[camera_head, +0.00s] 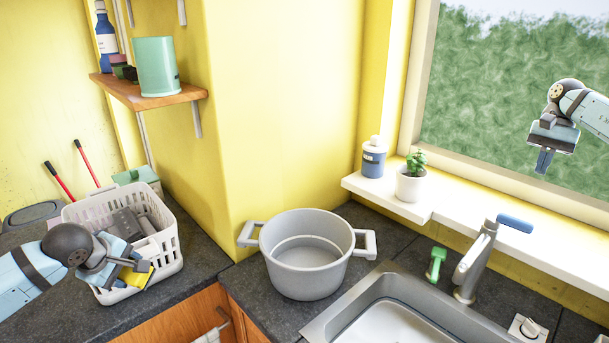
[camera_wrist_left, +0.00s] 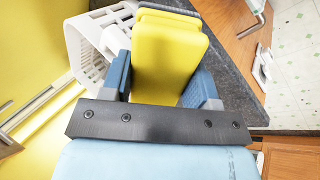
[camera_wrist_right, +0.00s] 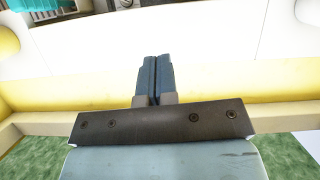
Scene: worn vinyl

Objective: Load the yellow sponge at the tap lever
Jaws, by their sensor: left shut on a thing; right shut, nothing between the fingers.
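The yellow sponge (camera_head: 134,277) shows at the front right of the white basket. My left gripper (camera_head: 138,266) is shut on it; in the left wrist view the sponge (camera_wrist_left: 168,60) sits between both fingers. I cannot tell whether the sponge touches the basket. The grey tap (camera_head: 474,264) stands behind the sink at the right, with its blue lever (camera_head: 515,223) on top. My right gripper (camera_head: 543,160) is shut and empty in front of the window, above the tap; its closed fingers also show in the right wrist view (camera_wrist_right: 154,78).
The white basket (camera_head: 168,238) holds grey items. A grey pot (camera_head: 305,283) stands on the dark counter between basket and sink (camera_head: 345,310). A green item (camera_head: 436,263) stands left of the tap. A plant pot (camera_head: 410,184) and bottle (camera_head: 373,160) stand on the white sill.

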